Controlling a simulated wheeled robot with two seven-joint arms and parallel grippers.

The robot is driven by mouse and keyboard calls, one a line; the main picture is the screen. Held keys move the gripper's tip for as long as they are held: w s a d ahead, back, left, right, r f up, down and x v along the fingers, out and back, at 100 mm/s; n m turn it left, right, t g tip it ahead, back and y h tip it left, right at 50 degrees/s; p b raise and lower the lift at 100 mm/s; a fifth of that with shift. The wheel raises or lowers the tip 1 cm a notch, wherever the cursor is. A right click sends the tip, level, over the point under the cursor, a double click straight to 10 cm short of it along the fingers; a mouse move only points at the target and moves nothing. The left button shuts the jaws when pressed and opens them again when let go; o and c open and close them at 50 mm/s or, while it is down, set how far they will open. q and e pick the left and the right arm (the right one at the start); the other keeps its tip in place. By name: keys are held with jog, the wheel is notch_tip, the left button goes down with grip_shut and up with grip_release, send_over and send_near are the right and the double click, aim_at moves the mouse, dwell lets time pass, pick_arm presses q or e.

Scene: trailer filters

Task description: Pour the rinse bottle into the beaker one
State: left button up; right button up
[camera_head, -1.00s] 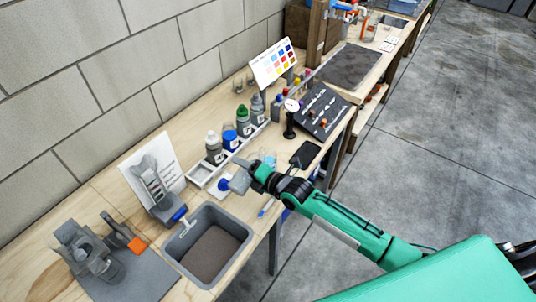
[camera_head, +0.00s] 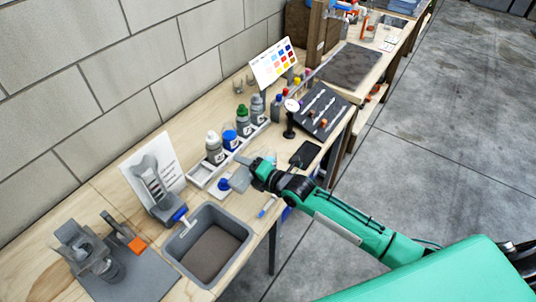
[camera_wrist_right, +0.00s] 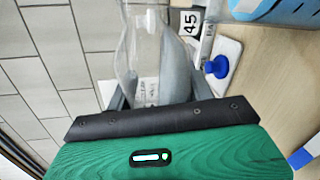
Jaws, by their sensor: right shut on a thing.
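My right gripper (camera_head: 250,174) is over the front of the workbench, beside the white rack. In the right wrist view, its grey fingers (camera_wrist_right: 150,95) are shut on a clear, see-through bottle (camera_wrist_right: 146,45), which looks like the rinse bottle. Its contents and mouth cannot be made out, and the gripper largely hides it in the head view. A clear vessel with pale blue contents (camera_wrist_right: 285,10) stands near it at the top right of the wrist view. I cannot tell whether this is beaker one. Small glass vessels (camera_head: 238,83) stand by the wall. My left gripper is not in view.
A white rack (camera_head: 203,174) and capped bottles (camera_head: 214,148) stand behind the gripper. A blue-knobbed piece (camera_head: 224,184) lies close by. A dark tool board (camera_head: 322,112) stands beyond.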

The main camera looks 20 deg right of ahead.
jog(key=shift+w+r+m, duration=0.1)
jog(key=shift+r+m, duration=0.6)
jog(key=shift+r, duration=0.05)
dwell(1.9)
jog(key=f, duration=0.1)
jog(key=n, duration=0.1)
jog(key=f+n, duration=0.1)
jog(key=shift+s+a+f+b, duration=0.2)
jog(key=shift+s+f+b, duration=0.05)
jog(key=shift+f+b, duration=0.05)
jog(key=shift+r+n, duration=0.25)
jog(key=shift+n, duration=0.15)
jog(key=shift+w+d+n+t, duration=0.1)
jog(key=shift+d+n+t, duration=0.05)
jog(key=shift+n+t, duration=0.15)
